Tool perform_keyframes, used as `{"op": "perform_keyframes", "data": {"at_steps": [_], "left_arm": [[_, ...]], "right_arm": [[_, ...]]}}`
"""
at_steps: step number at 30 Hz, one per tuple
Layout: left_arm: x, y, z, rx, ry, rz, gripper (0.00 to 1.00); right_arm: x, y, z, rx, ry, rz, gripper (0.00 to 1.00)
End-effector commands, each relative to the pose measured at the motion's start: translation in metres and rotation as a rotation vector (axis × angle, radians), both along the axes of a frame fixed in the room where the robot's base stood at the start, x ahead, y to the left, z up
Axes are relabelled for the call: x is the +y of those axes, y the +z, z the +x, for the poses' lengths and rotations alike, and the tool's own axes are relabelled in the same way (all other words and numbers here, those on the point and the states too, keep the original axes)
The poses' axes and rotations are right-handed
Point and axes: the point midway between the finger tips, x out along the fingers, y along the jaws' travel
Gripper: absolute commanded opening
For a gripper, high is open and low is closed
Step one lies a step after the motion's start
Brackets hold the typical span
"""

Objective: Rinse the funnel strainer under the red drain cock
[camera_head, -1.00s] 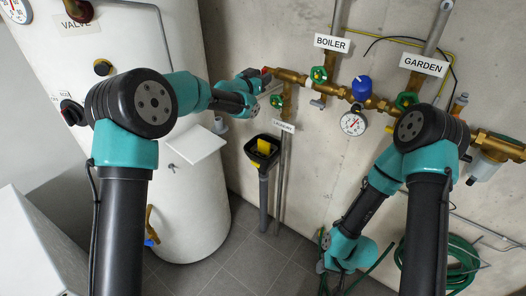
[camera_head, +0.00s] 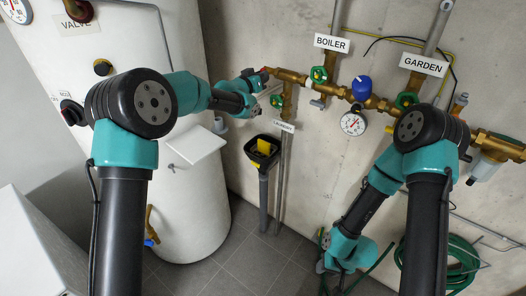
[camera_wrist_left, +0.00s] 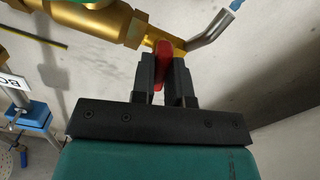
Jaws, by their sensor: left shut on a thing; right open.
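The drain cock's red lever (camera_wrist_left: 163,62) sits between the fingertips of my left gripper (camera_wrist_left: 166,76) in the left wrist view, and the jaws are shut on it. In the head view my left gripper (camera_head: 263,76) is at the left end of the brass pipe, with only a bit of red showing. Below it, a black funnel (camera_head: 261,160) with a yellow insert (camera_head: 264,145), apparently the strainer, tops an upright grey pipe. My right gripper (camera_head: 321,267) is low near the floor, open, small and partly hidden by its arm.
A brass pipe run (camera_head: 340,91) with green valves and a gauge (camera_head: 353,124) crosses the wall. A white boiler tank (camera_head: 185,215) stands left of the funnel. A green hose (camera_head: 462,265) hangs at lower right. Grey floor tiles (camera_head: 240,265) are clear.

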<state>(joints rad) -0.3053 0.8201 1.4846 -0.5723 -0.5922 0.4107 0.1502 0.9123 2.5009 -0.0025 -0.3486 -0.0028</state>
Motion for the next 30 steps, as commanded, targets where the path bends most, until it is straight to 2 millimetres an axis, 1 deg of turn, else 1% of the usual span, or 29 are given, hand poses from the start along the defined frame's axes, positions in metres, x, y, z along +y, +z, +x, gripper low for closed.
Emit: {"op": "perform_keyframes", "data": {"at_steps": [5,17,27,30], "left_arm": [[0.0001,0.0000,-0.0001,0.073,0.000,-0.096,0.00],[0.0000,-0.0001,-0.0001,0.097,0.000,-0.128,0.00],[0.0000,-0.0001,-0.0001,0.278,0.000,-0.366,0.00],[0.0000,-0.0001,-0.0001,0.314,0.000,-0.413,0.00]], "right_arm": [[0.0000,0.0000,0.0000,0.000,0.000,0.000,0.43],[0.0000,0.0000,0.0000,0.000,0.000,0.000,0.43],[0.0000,0.0000,0.0000,0.000,0.000,0.000,0.43],[0.0000,0.0000,0.0000,0.000,0.000,0.000,0.43]]}}
